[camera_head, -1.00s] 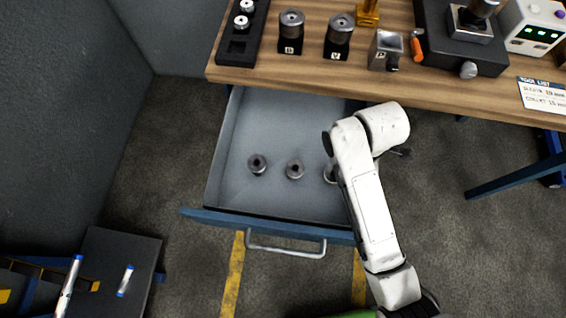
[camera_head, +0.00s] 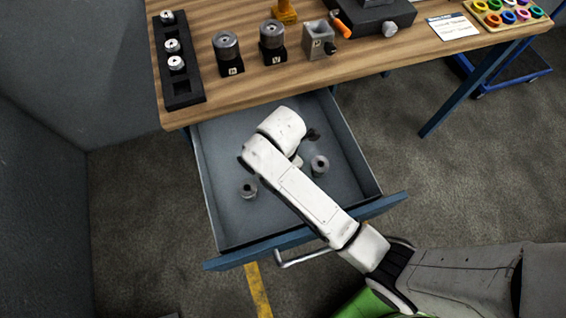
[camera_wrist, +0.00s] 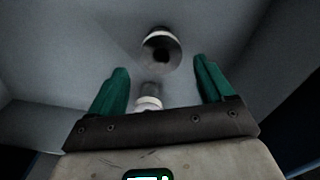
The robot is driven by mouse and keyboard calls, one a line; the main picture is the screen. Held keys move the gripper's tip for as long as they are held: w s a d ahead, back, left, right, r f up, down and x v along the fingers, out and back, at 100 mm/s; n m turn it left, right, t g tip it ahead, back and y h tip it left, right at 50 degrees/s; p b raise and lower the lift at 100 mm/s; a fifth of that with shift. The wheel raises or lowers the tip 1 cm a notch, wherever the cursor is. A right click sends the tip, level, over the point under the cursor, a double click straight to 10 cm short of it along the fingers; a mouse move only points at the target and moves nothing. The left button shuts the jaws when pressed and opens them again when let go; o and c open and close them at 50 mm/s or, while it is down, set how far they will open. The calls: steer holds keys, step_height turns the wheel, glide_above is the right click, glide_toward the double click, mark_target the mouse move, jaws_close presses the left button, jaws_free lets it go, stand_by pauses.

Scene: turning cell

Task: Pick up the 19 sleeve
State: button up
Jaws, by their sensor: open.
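The drawer (camera_head: 232,222) under the bench is open. Grey ring-shaped sleeves lie in it: one at the left (camera_head: 248,190) and one at the right (camera_head: 319,165) in the head view. My arm covers the floor between them. No size marking is readable, so I cannot tell which is the 19 sleeve. My gripper (camera_wrist: 160,68) shows in the wrist view with green fingers apart and nothing held. A sleeve with a dark bore (camera_wrist: 161,52) lies just beyond the fingertips, roughly centred. Another pale, round piece (camera_wrist: 149,98) shows between the fingers, partly hidden by the palm.
The wooden bench top (camera_head: 225,100) overhangs the drawer's back. On it stand a black rack (camera_head: 185,97), two holders with metal cylinders (camera_head: 227,50) (camera_head: 272,40) and a metal block (camera_head: 318,40). The drawer's front panel (camera_head: 230,260) and side walls bound the space.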

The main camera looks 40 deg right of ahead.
steer(key=shift+s+d+f, duration=0.1)
steer(key=shift+d+f, duration=0.1)
steer(key=shift+f, duration=1.15)
steer(key=shift+d+f, duration=0.15)
steer(key=shift+f, duration=1.2)
steer(key=c, duration=1.4)
